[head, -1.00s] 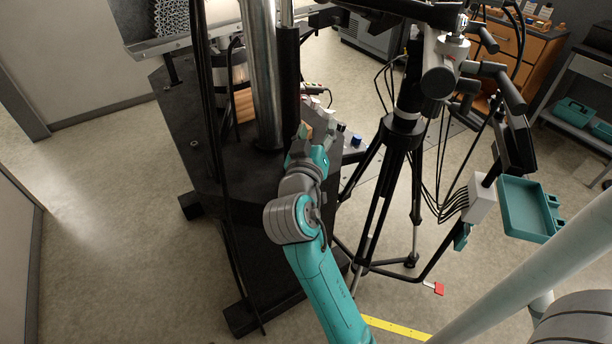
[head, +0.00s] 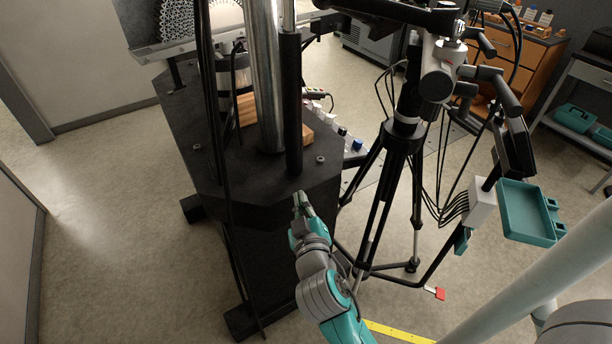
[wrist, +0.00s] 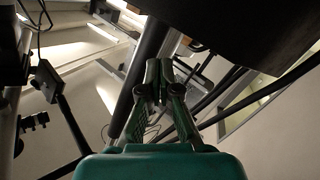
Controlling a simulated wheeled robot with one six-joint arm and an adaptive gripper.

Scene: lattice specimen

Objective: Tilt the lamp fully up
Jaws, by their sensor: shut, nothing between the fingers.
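I cannot pick out the lamp for certain in either view. My gripper (head: 300,198) is low at the front edge of the dark machine base (head: 255,185), in front of the steel columns. Its fingers look closed and hold nothing. In the wrist view my gripper (wrist: 159,78) shows its two fingertips close together, pointing up past a dark round column (wrist: 146,75). A large dark slab (wrist: 235,35) fills the upper right there.
A black tripod (head: 402,140) with cables stands right of my gripper, with a teal tray (head: 526,212) beside it. A wooden block (head: 318,135) sits behind the columns. Open floor (head: 110,220) lies left; an orange drawer cabinet (head: 535,45) stands at the back right.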

